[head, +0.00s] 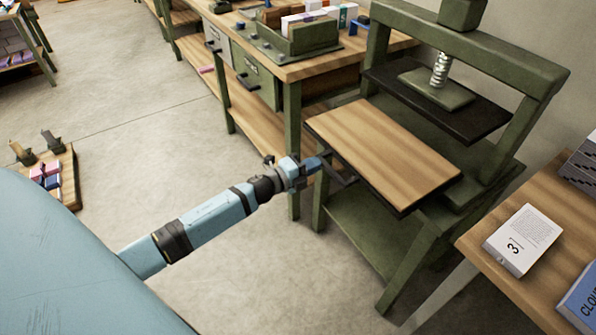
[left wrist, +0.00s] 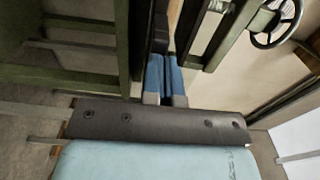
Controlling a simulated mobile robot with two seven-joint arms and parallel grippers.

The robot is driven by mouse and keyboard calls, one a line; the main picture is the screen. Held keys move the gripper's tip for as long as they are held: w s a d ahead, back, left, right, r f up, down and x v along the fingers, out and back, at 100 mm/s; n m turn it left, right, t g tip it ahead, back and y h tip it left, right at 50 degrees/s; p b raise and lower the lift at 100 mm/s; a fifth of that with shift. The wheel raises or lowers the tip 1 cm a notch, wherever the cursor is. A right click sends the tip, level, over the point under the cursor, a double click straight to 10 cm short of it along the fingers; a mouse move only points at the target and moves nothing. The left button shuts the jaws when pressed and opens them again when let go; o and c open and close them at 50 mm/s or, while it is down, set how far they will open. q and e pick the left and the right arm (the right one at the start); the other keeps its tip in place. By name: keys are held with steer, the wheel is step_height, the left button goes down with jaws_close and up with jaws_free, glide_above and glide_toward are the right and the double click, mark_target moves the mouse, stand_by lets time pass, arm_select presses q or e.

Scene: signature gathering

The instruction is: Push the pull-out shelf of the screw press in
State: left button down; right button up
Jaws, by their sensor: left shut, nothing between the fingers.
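The green screw press (head: 520,75) stands at the right in the head view. Its pull-out shelf (head: 385,150), a wooden board on a dark frame, sticks out toward the front left, below the dark pressing plate (head: 480,120). A dark handle (head: 343,178) shows at the shelf's front edge. My left gripper (head: 322,163) is shut and empty, with its blue tips at this handle; whether they touch it I cannot tell. In the left wrist view, the blue fingers (left wrist: 166,80) lie side by side close to a dark edge. My right gripper is not in view.
A workbench (head: 300,68) with a green tray stands behind. A table (head: 540,275) at the right carries a white book (head: 522,240). A low wooden stand (head: 66,180) with small items is at the left. The floor (head: 150,130) between is clear.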

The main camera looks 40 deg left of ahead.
mark_target(367, 139)
arm_select(q)
steer(key=b+x, duration=0.3)
steer(key=x, duration=1.6)
steer(key=shift+w+b, duration=0.25)
steer(key=shift+b, duration=0.05)
steer(key=shift+r, duration=0.25)
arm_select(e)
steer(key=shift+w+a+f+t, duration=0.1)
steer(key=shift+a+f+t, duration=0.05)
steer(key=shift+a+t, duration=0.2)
